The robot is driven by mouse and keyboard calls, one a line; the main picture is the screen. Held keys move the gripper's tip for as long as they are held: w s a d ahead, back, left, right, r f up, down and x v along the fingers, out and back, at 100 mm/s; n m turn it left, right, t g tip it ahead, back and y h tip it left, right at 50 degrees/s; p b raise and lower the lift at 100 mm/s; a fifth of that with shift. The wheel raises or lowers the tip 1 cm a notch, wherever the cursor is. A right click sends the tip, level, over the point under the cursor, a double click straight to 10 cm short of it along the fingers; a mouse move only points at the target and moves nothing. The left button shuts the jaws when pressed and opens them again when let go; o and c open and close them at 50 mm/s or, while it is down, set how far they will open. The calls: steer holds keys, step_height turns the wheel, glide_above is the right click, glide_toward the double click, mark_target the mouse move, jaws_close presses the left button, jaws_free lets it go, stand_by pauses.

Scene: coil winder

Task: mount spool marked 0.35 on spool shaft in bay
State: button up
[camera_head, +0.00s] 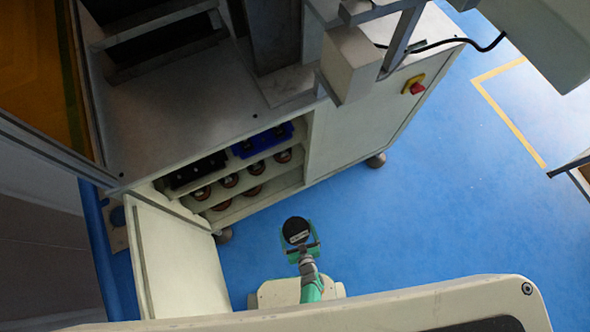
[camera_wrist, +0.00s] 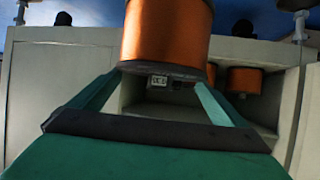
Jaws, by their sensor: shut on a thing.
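My gripper (camera_head: 301,247) is shut on a spool with a black round flange (camera_head: 296,229), held over the blue floor in front of the open cabinet. In the wrist view the held spool (camera_wrist: 165,32) shows copper-orange winding and a dark flange between my two green fingers (camera_wrist: 160,82). A small pale label sits on its flange edge; its marking is too small to read. I cannot make out the spool shaft or its bay in either view.
The cabinet (camera_head: 345,140) has an open bay with several copper spools (camera_head: 229,180) on shelves, a blue bin (camera_head: 262,141) and a black bin (camera_head: 198,169). Its door (camera_head: 178,265) stands open at left. A red button (camera_head: 417,88) is on its side.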

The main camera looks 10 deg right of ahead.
steer(key=shift+r, duration=0.15)
steer(key=shift+r, duration=1.35)
stand_by(0.6)
